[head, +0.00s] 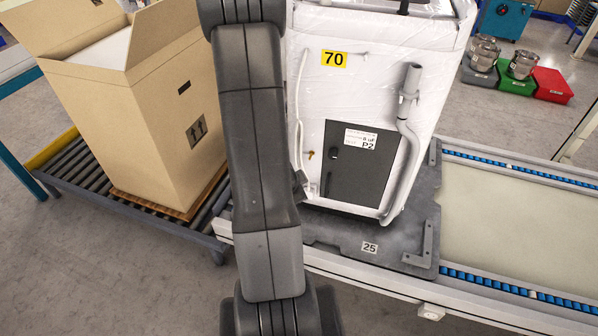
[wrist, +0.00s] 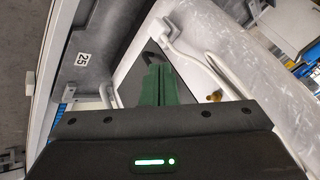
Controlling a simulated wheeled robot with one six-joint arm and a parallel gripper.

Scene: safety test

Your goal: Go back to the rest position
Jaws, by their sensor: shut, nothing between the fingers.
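My gripper (wrist: 160,72) shows in the wrist view with its two green fingers together and nothing between them. The fingertips point at the dark panel (head: 350,176) on the lower front of a white, plastic-wrapped appliance (head: 385,55). I cannot tell whether they touch it. The appliance also shows in the wrist view (wrist: 225,45). In the head view my arm runs from the bottom edge up past the top, left of the appliance; the gripper itself is not clearly visible there.
A grey pallet plate (head: 330,232) marked 25 bears the appliance on a conveyor (head: 500,215). A grey hose (head: 408,130) hangs at its right front. An open cardboard box (head: 140,110) stands on a roller conveyor at left. Pots on coloured bases (head: 517,78) sit back right.

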